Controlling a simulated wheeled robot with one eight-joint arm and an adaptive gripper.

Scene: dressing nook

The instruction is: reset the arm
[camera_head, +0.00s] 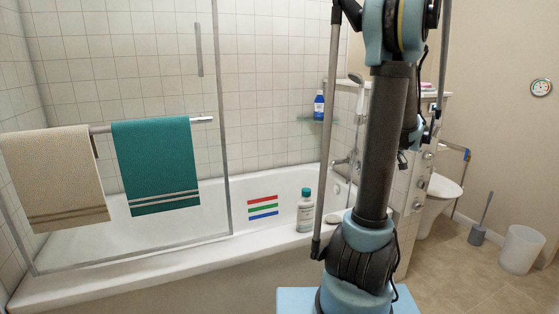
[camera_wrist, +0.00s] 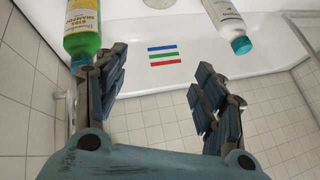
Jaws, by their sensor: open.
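My gripper (camera_wrist: 158,92) shows in the wrist view with its two dark jointed fingers spread apart and nothing between them.
The white bathtub (camera_head: 130,276) has a glass screen with a beige towel (camera_head: 55,175) and a teal towel (camera_head: 155,165). A white bottle (camera_head: 305,212) stands on the tub rim. A blue bottle (camera_head: 319,105) is on a shelf. A bin (camera_head: 521,249) and toilet (camera_head: 440,200) stand right.

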